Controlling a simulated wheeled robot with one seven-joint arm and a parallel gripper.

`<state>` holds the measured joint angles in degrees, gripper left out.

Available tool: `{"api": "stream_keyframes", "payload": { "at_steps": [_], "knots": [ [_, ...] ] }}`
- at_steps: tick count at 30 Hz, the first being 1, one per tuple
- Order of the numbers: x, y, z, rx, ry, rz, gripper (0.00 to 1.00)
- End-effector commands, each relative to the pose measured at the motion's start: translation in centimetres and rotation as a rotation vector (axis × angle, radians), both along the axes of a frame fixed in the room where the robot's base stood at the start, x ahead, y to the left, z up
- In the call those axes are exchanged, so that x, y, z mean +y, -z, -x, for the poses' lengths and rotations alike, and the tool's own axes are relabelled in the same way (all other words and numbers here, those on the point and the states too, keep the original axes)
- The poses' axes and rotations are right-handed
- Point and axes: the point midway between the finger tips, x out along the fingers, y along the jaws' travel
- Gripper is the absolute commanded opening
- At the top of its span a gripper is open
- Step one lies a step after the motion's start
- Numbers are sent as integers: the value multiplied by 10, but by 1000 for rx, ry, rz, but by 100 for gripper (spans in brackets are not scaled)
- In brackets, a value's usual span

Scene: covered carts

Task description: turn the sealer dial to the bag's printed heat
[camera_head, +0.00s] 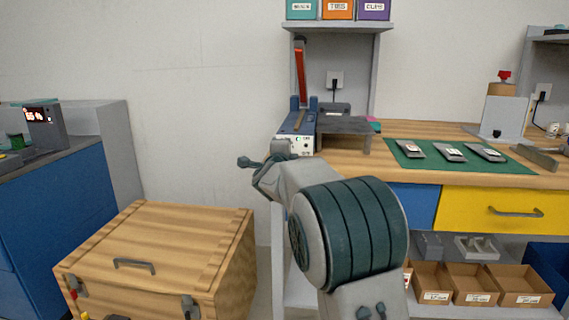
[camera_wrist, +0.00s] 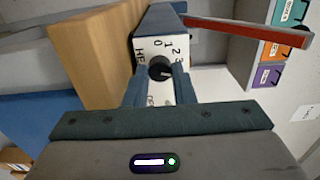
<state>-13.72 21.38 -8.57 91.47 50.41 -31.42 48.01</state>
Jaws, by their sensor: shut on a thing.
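The sealer (camera_head: 297,122), blue with a white front panel, stands at the left end of the wooden bench with its red-edged arm (camera_head: 300,75) raised. In the wrist view its dark round dial (camera_wrist: 159,67) sits on the white panel (camera_wrist: 162,30), with 0, 1, 2 and 3 printed around it. My gripper (camera_wrist: 160,76) is shut on the dial, one finger on each side. The dial's pointer is not clear. Three grey bags (camera_head: 410,148) (camera_head: 450,153) (camera_head: 486,153) with small labels lie on the green mat (camera_head: 465,167); their print is too small to read.
A wooden chest (camera_head: 160,255) stands on the floor at left, before a blue cabinet (camera_head: 60,215). A shelf (camera_head: 340,25) with coloured bins is above the sealer. A dark plate (camera_head: 345,125) adjoins the sealer at right. Cardboard boxes (camera_head: 475,285) sit below the bench.

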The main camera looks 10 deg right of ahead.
Motion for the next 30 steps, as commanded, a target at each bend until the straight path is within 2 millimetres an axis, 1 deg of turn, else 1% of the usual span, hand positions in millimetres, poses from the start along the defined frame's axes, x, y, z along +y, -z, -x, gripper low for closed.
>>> {"api": "stream_keyframes", "payload": {
  "at_steps": [1, 18, 24, 30],
  "knots": [
    [0, 5, 0, -16, 0, -44, 0],
    [0, 4, 0, -173, -1, -529, 0],
    [1, 3, 0, -208, -1, -642, 0],
    [1, 2, 0, -230, -1, -710, 0]
  ]
}}
